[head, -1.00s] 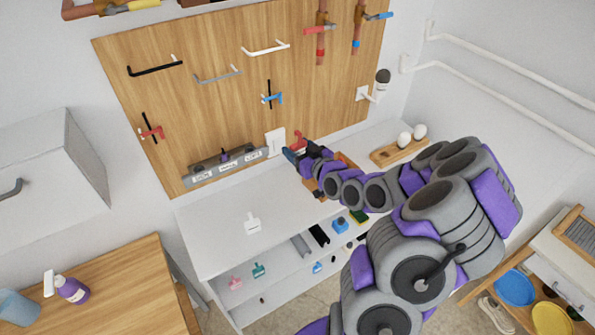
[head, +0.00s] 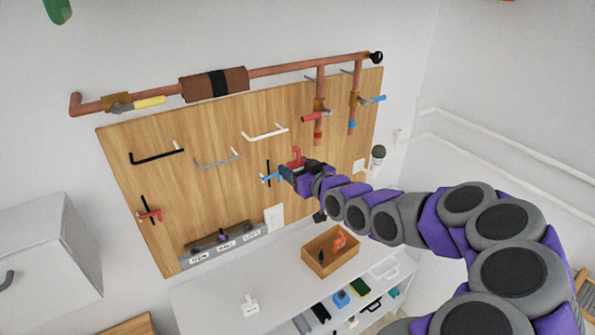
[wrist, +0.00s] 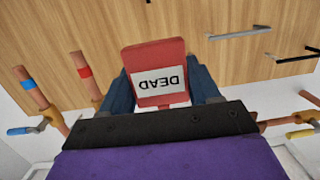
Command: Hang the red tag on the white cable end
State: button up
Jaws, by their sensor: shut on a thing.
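The red tag (wrist: 157,62) has a white label reading DEAD, upside down in the wrist view. My gripper (wrist: 160,98) is shut on it, with a blue finger on each side. In the head view the red tag (head: 296,156) stands up from my gripper (head: 290,173), in front of the wooden board. The white bent rod (head: 265,133), apparently the white cable end, sticks out from the board above and left of the tag, apart from it. I cannot make out the white rod in the wrist view.
A black rod (head: 157,156) and grey rod (head: 218,160) hang left of the white one. Copper pipes (head: 319,90) with valves are at right. A blue-handled fitting (head: 269,176) is close beside my gripper. A wooden box (head: 330,252) sits on the white counter (head: 215,300).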

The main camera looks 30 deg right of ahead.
jog(key=shift+w+d, duration=0.15)
jog(key=shift+w, duration=0.95)
jog(key=shift+w+a+p, duration=0.15)
jog(key=shift+w+p, duration=1.7)
jog(key=shift+w, duration=1.1)
jog(key=shift+w+a+p, duration=0.1)
jog(key=shift+w+p, duration=1.7)
jog(key=shift+w, duration=1.1)
jog(key=shift+a+r, duration=0.1)
jog(key=shift+f+b, duration=0.75)
